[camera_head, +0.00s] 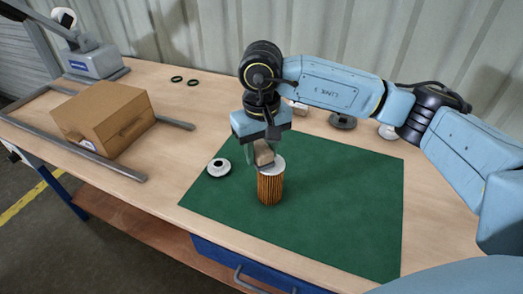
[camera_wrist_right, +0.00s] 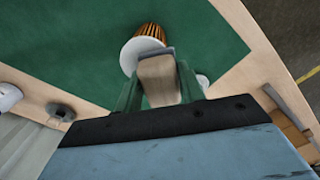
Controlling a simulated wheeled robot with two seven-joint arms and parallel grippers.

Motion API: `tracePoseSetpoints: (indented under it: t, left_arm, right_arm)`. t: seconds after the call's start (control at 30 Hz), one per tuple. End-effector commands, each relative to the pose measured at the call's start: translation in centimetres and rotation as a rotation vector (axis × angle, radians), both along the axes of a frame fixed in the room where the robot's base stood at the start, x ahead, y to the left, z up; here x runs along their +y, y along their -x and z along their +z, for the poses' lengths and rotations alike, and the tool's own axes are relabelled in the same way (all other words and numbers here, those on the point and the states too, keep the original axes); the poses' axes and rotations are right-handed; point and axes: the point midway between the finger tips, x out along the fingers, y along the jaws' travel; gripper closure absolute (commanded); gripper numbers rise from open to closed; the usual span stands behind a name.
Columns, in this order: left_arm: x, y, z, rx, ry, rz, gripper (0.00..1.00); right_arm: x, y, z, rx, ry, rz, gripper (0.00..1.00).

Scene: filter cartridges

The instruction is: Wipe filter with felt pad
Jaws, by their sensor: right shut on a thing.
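The filter (camera_head: 270,188) stands upright on the green mat (camera_head: 335,205), with orange-brown pleats and a white top cap. My right gripper (camera_head: 263,146) is above it, pointing down, shut on a beige-brown felt pad (camera_head: 264,156). The pad is at the left part of the filter's white top and hides some of it; whether it touches is unclear. In the right wrist view the pad (camera_wrist_right: 159,78) sits between the fingers, in front of the filter's white cap (camera_wrist_right: 138,52) and pleats (camera_wrist_right: 150,32). My left gripper is not in view.
A white cap on a black ring (camera_head: 219,167) lies on the mat's left edge. A cardboard box (camera_head: 103,118) stands at left beside grey rails (camera_head: 85,160). Two black rings (camera_head: 184,80) and a dark round part (camera_head: 343,121) lie behind. The mat's right side is clear.

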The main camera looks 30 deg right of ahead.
Motion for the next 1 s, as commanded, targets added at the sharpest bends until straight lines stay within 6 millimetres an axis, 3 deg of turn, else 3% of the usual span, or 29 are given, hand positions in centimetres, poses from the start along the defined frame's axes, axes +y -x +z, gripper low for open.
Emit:
tracePoseSetpoints:
  t: [0.8, 1.0]
  left_arm:
    - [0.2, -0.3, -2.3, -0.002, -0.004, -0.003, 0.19]
    - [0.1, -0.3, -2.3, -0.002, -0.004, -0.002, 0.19]
  right_arm:
    - [-4.4, 3.0, -1.3, -0.001, -0.001, -0.001, 0.79]
    - [-4.4, 3.1, -1.2, -0.001, -0.001, 0.000, 0.79]
